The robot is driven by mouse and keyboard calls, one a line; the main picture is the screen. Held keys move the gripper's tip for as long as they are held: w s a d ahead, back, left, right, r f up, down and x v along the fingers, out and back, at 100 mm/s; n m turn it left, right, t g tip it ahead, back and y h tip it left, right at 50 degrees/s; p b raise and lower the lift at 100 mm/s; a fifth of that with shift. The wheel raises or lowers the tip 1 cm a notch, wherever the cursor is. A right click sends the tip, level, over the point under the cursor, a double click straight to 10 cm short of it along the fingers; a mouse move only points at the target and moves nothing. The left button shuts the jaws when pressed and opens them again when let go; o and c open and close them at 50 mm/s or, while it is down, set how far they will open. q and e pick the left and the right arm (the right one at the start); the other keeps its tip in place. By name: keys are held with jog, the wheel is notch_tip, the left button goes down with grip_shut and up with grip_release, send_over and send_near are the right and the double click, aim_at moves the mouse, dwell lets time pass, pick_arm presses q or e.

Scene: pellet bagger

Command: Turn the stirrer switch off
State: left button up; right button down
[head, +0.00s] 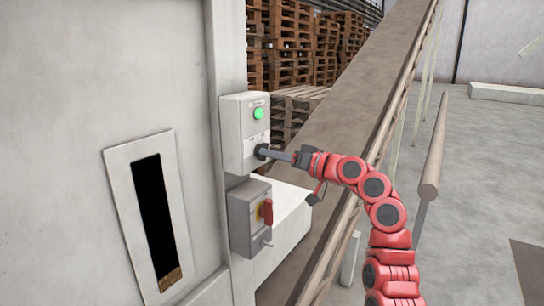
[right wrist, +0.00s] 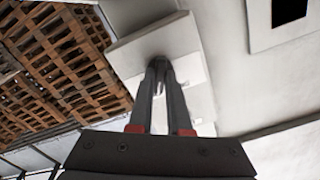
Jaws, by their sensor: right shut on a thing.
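A pale grey control box (head: 233,133) is on the side of the white machine, with a green lamp (head: 258,114) lit on its upper part. Below the lamp is a dark knob (head: 261,151), which I take as the stirrer switch. My right gripper (head: 268,154) reaches it from the right with its fingers together, shut on the knob. In the right wrist view the fingertips (right wrist: 159,68) meet at the box face (right wrist: 128,57) and mostly hide the knob. Its setting cannot be read. My left gripper is out of view.
A sloping conveyor (head: 362,75) with a rail runs behind my right arm. Stacked wooden pallets (head: 290,45) stand behind. Open floor lies at the right.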

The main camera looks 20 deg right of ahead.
jog(key=shift+f+n+b, duration=0.1)
jog(key=shift+n+b, duration=5.35)
jog(key=shift+n, duration=0.35)
jog(key=c, duration=0.9)
grip_release()
jog(key=shift+o, duration=0.2)
